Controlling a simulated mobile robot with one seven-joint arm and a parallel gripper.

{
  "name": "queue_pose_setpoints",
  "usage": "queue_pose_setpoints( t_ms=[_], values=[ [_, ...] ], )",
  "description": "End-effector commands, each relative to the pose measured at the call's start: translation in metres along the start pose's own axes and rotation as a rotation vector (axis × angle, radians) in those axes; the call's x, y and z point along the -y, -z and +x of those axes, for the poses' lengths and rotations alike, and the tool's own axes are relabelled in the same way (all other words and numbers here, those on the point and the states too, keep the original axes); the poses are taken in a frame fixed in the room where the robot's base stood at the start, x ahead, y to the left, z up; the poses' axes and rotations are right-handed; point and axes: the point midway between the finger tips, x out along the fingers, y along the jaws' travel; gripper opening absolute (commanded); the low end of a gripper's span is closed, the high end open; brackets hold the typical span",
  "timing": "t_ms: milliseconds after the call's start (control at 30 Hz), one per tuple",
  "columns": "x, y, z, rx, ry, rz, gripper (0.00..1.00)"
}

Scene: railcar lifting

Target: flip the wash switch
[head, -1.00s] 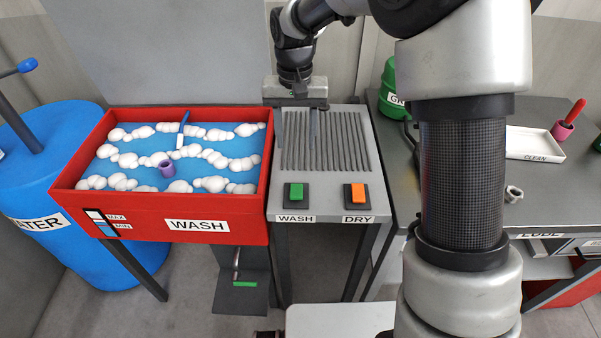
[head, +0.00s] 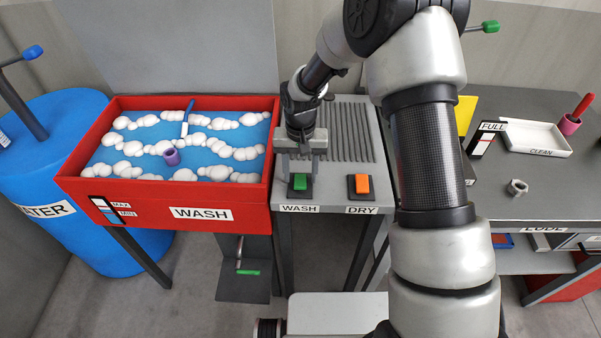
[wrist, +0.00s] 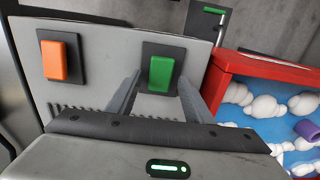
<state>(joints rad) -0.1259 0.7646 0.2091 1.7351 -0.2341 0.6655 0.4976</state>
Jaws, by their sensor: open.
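The green wash switch (head: 300,182) sits on a dark plate above the WASH label (head: 299,208) on the grey panel. It also shows in the wrist view (wrist: 161,73), between and just beyond my two fingertips. My gripper (head: 300,177) is open and empty, pointing down over the switch's far side, with its fingers to either side of it. I cannot tell whether a finger touches the switch. The orange dry switch (head: 361,185) stands to its right.
The red wash tub (head: 170,220) with blue water, foam, a purple cup (head: 171,157) and a blue-and-white stick stands close on the left. Grey ribs (head: 350,130) lie behind the switches. A table (head: 470,205) with a white CLEAN tray (head: 535,137) is at right.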

Motion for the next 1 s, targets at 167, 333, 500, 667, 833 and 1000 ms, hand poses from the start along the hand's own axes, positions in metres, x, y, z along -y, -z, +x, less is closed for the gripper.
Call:
queue_pose_setpoints(
  t_ms=[167,333,500,667,833,1000],
  values=[
    [0.0001,0.0003,0.0013,-0.001,0.000,0.000,0.47],
    [0.0000,0.0003,0.0012,-0.001,0.000,0.000,0.35],
    [0.0000,0.0002,0.0011,-0.001,0.000,0.000,0.06],
    [0.0003,-0.0009,0.0040,-0.017,-0.002,-0.002,0.06],
    [0.0008,-0.0045,0.0099,-0.121,-0.004,-0.005,0.06],
    [0.0011,-0.0073,0.0097,-0.233,-0.002,-0.006,0.06]
  ],
)
